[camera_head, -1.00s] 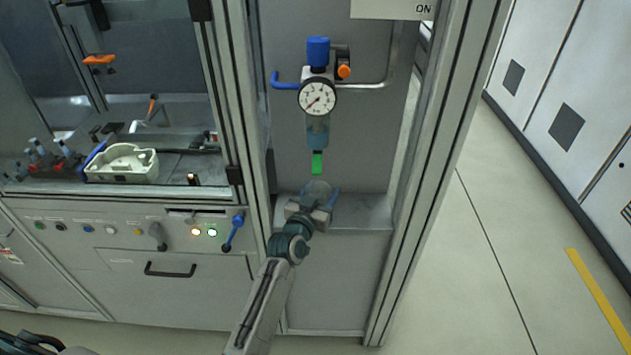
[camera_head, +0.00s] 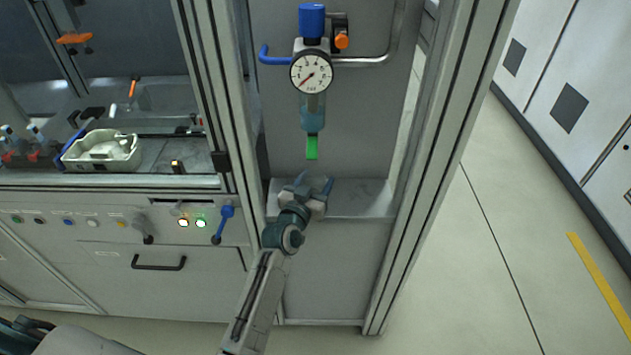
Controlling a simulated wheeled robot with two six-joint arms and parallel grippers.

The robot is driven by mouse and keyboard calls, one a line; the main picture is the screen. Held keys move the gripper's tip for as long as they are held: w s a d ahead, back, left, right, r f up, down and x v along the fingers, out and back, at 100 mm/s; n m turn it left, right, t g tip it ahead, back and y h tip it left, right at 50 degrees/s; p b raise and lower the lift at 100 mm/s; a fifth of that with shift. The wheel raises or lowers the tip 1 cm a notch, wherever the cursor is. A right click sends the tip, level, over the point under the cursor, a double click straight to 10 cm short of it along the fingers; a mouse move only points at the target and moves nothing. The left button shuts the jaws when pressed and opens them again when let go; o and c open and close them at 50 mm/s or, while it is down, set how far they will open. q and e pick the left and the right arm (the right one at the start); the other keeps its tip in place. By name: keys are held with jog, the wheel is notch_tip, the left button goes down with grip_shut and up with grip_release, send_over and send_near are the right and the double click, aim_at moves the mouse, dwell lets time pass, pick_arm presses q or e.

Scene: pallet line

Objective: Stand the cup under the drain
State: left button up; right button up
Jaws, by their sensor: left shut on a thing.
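The filter-regulator on the cabinet panel has a blue knob, a round gauge (camera_head: 311,73) and a bluish bowl (camera_head: 312,112). Its drain (camera_head: 312,147) is the bright green piece at the bottom of the bowl. My left gripper (camera_head: 315,184) is below the drain, over the grey ledge (camera_head: 357,196). Its blue-grey fingers are shut on a small clear cup (camera_head: 317,182). The cup is faint and partly hidden by the gripper; I cannot tell whether its base touches the ledge. A gap shows between the drain and the cup. My right gripper is not in view.
A blue lever (camera_head: 272,55) and a bent pipe (camera_head: 365,61) flank the gauge. A cabinet post (camera_head: 425,165) stands right of the ledge. At left, a machine bay holds a pale tray (camera_head: 103,150) above a button panel. Open floor lies to the right.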

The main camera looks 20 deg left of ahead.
pick_arm(q)
jog(key=shift+f, duration=0.15)
jog(key=o, duration=1)
jog(key=shift+w, duration=0.15)
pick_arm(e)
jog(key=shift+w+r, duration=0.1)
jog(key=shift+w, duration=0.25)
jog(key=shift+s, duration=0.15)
pick_arm(q)
jog(key=shift+s+a+b, duration=0.2)
jog(key=shift+s+b, duration=0.1)
jog(key=shift+s, duration=1.7)
jog(key=shift+s+a+b, duration=0.25)
jog(key=shift+s+b, duration=0.1)
jog(key=shift+s, duration=1.7)
jog(key=shift+s+a+b, duration=0.2)
jog(key=shift+s+b, duration=0.1)
jog(key=shift+s, duration=1.7)
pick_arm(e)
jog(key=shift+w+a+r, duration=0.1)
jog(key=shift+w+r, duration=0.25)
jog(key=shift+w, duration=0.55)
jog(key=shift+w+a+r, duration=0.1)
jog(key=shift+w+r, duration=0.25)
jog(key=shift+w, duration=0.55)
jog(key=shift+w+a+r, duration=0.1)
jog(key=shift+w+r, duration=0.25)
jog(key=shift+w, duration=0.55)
